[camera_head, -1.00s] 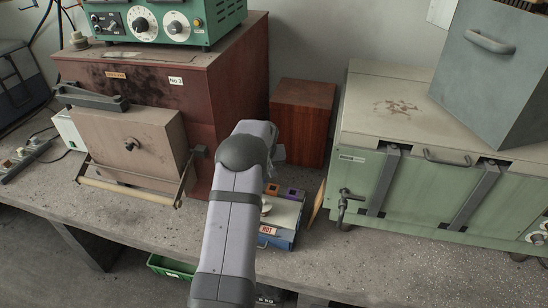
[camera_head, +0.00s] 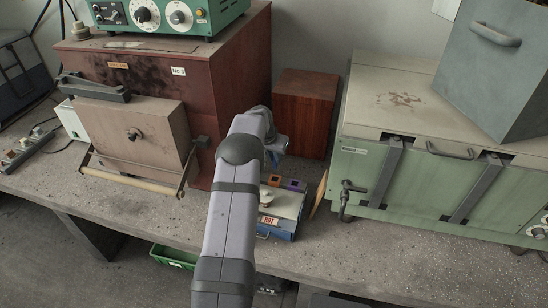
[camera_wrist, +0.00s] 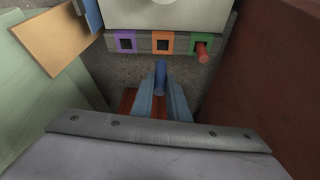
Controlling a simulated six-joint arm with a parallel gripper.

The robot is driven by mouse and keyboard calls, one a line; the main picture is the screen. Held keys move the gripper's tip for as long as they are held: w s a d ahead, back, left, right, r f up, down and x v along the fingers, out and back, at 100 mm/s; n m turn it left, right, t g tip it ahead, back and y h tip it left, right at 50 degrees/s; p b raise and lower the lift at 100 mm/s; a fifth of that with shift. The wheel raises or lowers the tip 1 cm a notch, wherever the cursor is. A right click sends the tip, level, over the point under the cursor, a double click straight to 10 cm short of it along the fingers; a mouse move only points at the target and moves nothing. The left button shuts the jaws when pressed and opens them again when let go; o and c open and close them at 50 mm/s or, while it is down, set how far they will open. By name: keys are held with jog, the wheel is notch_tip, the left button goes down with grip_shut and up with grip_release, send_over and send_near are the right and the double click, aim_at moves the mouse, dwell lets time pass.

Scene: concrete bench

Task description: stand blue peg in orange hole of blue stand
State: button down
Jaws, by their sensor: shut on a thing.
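My gripper (camera_wrist: 161,100) is shut on the blue peg (camera_wrist: 161,75), whose end points forward between the fingers. The stand (camera_wrist: 184,46) looks grey in the wrist view and has purple, orange and green framed holes in a row. The orange hole (camera_wrist: 163,42) is empty and lies just beyond the peg's end in the picture, apart from it. A red peg (camera_wrist: 202,55) stands in the green hole. In the head view the orange hole (camera_head: 274,180) shows beside the purple one.
A blue box with a pale top and a HOT label (camera_head: 268,221) sits in front of the stand. A thin tan board (camera_head: 318,195) leans at its right. A wooden block (camera_head: 304,110) stands behind, a green cabinet (camera_head: 440,185) right, a dark red furnace (camera_head: 235,90) left.

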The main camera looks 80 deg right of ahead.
aim_at(274, 165)
jog(key=shift+f, duration=0.2)
jog(key=shift+f+b, duration=1.2)
jog(key=shift+f, duration=0.95)
jog(key=shift+f+b, duration=1.75)
jog(key=shift+f, duration=0.2)
jog(key=c, duration=1.6)
grip_release()
jog(key=shift+c, duration=0.2)
jog(key=shift+r, duration=0.15)
jog(key=b+v, duration=0.2)
jog(key=v, duration=0.5)
jog(key=shift+r, duration=0.1)
